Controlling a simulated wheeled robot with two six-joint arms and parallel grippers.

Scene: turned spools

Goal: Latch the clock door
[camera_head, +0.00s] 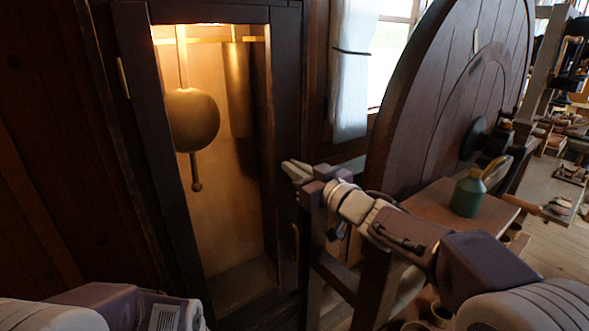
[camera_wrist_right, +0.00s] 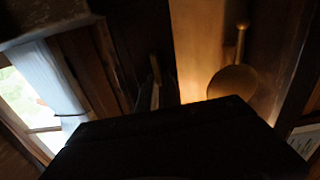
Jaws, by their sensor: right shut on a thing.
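The tall dark clock case with its narrow framed door (camera_head: 285,100) stands at the left of the head view. Through its opening show a brass pendulum bob (camera_head: 191,119) and a hanging brass weight (camera_head: 237,88). The bob also shows in the right wrist view (camera_wrist_right: 233,80). My right gripper (camera_head: 290,170) is at the right stile of the door, about mid-height. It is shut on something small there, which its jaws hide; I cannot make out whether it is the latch. My left arm shows at the bottom left, but its gripper is out of view.
A large wooden wheel (camera_head: 455,95) rises right of the case. A small table (camera_head: 425,205) beside it bears a green can (camera_head: 467,194). A window with a pale curtain (camera_head: 352,75) is behind. Timber framing stands close below my right forearm.

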